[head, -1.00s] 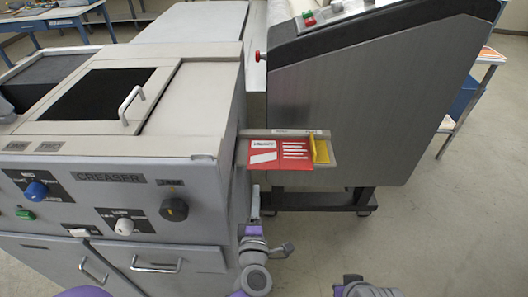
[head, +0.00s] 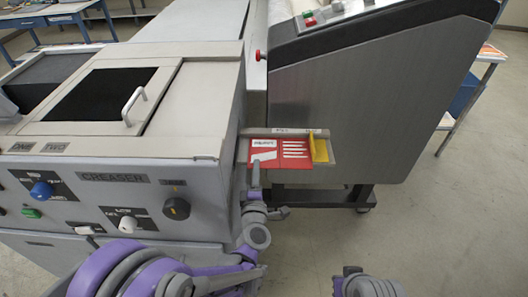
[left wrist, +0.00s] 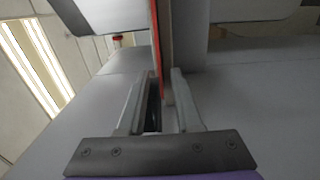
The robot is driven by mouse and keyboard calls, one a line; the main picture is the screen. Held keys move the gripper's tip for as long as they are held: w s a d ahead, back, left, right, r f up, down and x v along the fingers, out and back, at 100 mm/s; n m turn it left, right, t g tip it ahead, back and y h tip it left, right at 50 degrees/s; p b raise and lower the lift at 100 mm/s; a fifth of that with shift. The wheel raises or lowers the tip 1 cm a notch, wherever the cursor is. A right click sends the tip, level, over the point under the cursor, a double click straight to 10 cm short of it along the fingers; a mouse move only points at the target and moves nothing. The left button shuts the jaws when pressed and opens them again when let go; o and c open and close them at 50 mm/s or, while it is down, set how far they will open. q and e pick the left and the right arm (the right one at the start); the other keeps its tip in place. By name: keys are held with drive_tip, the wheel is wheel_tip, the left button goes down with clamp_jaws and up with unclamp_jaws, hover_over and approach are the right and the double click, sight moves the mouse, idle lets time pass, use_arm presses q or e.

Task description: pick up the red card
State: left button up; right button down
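The red card (head: 294,152) lies on a narrow grey tray (head: 326,158) at the right side of the creaser. It has white markings, and its front edge reaches past the tray lip. My left gripper (head: 256,170) is at the card's near left part, with one finger showing over it. In the left wrist view the card shows edge-on as a thin red strip (left wrist: 156,45), between the two fingers of my left gripper (left wrist: 161,80). A gap shows between the fingers, so the gripper looks open around the card's edge. The other finger is hidden in the head view.
A yellow piece (head: 319,149) stands on the tray just right of the card. The creaser (head: 120,175) is at left, and a large grey machine (head: 375,105) rises behind the tray. Open floor (head: 440,230) lies at right.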

use_arm(q)
clamp_jaws()
idle(1.2)
